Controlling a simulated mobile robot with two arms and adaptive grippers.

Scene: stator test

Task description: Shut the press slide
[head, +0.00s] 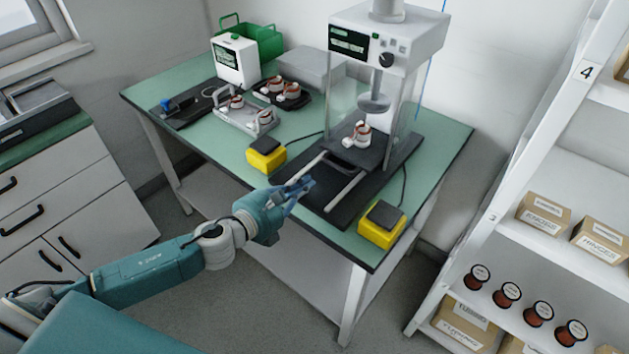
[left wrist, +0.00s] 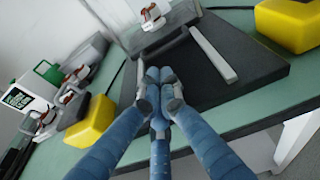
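The press (head: 388,45) stands at the back right of the green table. Its slide (head: 350,153) sits in under the round ram, between the press columns, carrying a copper-wound stator (head: 361,132) with a white part beside it. Two light rails (head: 345,193) run forward over the dark base, bare in front of the slide. My left gripper (head: 305,184) is at the front end of the left rail, apart from the slide. In the left wrist view, its blue fingertips (left wrist: 160,82) are together with nothing between them; the stator (left wrist: 151,14) shows at the top. My right gripper is out of view.
Yellow boxes with dark tops stand left (head: 266,154) and right (head: 382,224) of the press base. A tray of stators (head: 246,118), a white device (head: 236,60) and a green crate (head: 262,38) are further left. Shelving (head: 540,190) stands at the right.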

